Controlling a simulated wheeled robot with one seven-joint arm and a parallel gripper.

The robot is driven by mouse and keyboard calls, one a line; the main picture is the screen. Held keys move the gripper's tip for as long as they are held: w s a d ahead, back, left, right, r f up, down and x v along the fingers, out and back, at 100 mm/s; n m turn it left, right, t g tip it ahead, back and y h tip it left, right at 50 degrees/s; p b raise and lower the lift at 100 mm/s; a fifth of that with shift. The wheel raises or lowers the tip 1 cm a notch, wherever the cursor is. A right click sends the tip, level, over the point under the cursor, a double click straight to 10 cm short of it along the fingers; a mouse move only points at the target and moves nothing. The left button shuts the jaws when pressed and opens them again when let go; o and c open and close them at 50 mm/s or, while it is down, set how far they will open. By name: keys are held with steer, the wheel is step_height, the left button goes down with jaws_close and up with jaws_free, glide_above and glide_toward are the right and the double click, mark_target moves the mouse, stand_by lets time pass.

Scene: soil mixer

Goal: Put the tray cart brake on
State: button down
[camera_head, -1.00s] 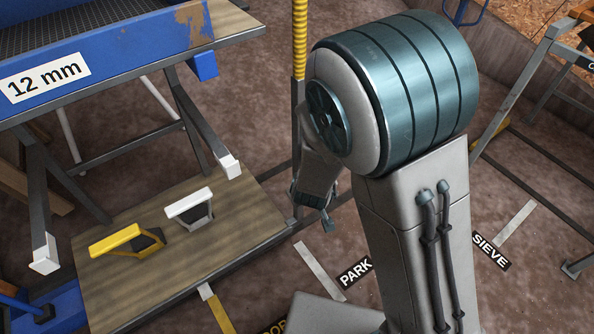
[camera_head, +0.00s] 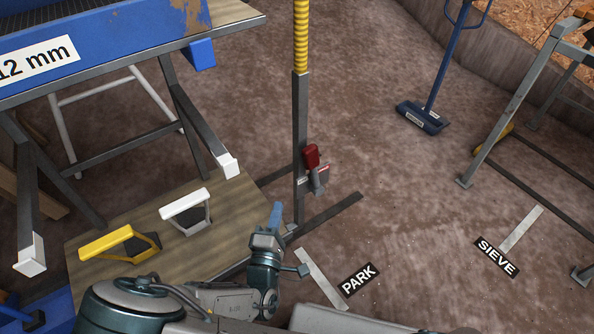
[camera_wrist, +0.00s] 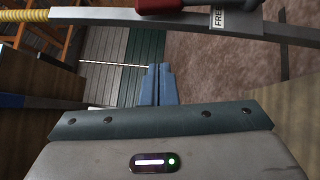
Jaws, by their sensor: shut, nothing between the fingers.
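The tray cart's grey upright (camera_head: 300,120), with a yellow ribbed grip (camera_head: 301,40) on top, stands at the right end of its wooden lower deck (camera_head: 205,235). A red lever (camera_head: 312,156) on a grey bracket (camera_head: 320,180) sits low on the upright. In the wrist view the upright crosses the top, with the red lever (camera_wrist: 168,4) partly cut off and a label reading "FREE" (camera_wrist: 219,18). My gripper (camera_head: 277,210) has blue fingers, shut and empty, below and left of the lever and apart from it. The fingers also show in the wrist view (camera_wrist: 160,75).
A yellow-handled tool (camera_head: 106,242) and a white-handled tool (camera_head: 184,203) lie on the lower deck. A blue "12 mm" sieve (camera_head: 60,58) is on the upper left. Floor labels read PARK (camera_head: 359,279) and SIEVE (camera_head: 496,256). A blue broom (camera_head: 422,117) stands at the back right.

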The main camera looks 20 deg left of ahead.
mark_target(313, 173)
steer(key=shift+w, duration=0.1)
steer(key=w+b, duration=0.1)
steer(key=w, duration=0.3)
steer(key=w+r+b, duration=0.1)
steer(key=w+b, duration=0.1)
steer(key=w, duration=0.2)
steer(key=w+d+b, duration=0.1)
steer(key=w, duration=0.3)
steer(key=shift+r+b, duration=0.25)
steer(key=shift+b, duration=0.05)
steer(key=shift+w+d+r, duration=0.25)
steer(key=shift+w+d, duration=0.1)
steer(key=shift+w, duration=0.05)
steer(key=shift+r, duration=0.15)
